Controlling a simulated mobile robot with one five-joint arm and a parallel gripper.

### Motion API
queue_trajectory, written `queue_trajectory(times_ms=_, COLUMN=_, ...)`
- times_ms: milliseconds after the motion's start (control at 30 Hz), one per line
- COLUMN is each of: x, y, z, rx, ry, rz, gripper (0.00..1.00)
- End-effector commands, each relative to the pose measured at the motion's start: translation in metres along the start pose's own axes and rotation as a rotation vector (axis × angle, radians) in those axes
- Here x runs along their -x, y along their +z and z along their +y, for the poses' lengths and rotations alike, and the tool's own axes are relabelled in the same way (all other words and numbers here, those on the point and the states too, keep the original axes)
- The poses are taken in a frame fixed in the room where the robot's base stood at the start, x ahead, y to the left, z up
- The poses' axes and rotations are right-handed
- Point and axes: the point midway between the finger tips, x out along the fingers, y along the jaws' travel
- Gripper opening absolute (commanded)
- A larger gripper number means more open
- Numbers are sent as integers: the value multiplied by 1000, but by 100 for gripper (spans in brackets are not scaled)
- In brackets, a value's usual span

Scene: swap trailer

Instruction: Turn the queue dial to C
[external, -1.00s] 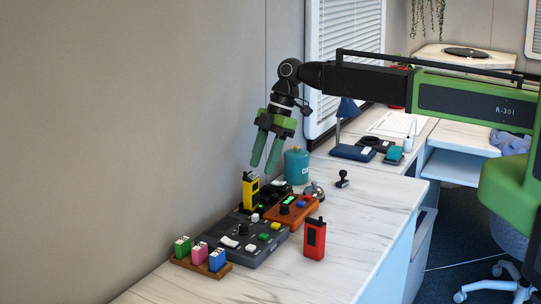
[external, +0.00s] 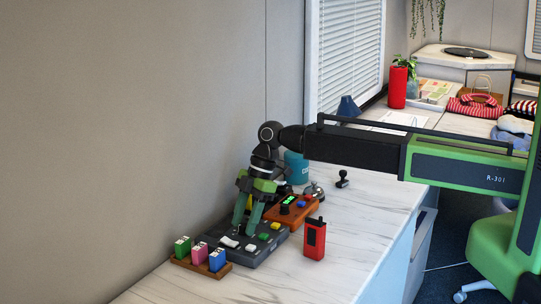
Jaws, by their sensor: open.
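A dark grey console (external: 268,246) lies on the counter with a white switch, a green button and a yellow button on top. A small dark dial stood on its top in the earlier frame; now the fingers mostly hide that spot. Its letters are too small to read, so I cannot tell where it points or confirm it is the queue dial. My gripper (external: 245,227) points down over the console, with its green fingers open on either side of that spot. I cannot tell if they touch it.
An orange box (external: 300,215) with a lit green display and a black knob stands behind the console. A red radio (external: 314,240) stands to the right. A wooden rack (external: 202,264) holds green, pink and blue blocks. A teal canister (external: 296,168) is behind.

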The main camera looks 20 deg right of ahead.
Motion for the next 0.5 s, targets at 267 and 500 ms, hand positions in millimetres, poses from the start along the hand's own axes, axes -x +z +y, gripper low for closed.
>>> queue_trajectory(times_ms=267, x=2, y=0, z=0, rx=0, ry=0, rz=0, gripper=29)
queue_trajectory(times_ms=500, x=2, y=0, z=0, rx=0, ry=0, rz=0, gripper=0)
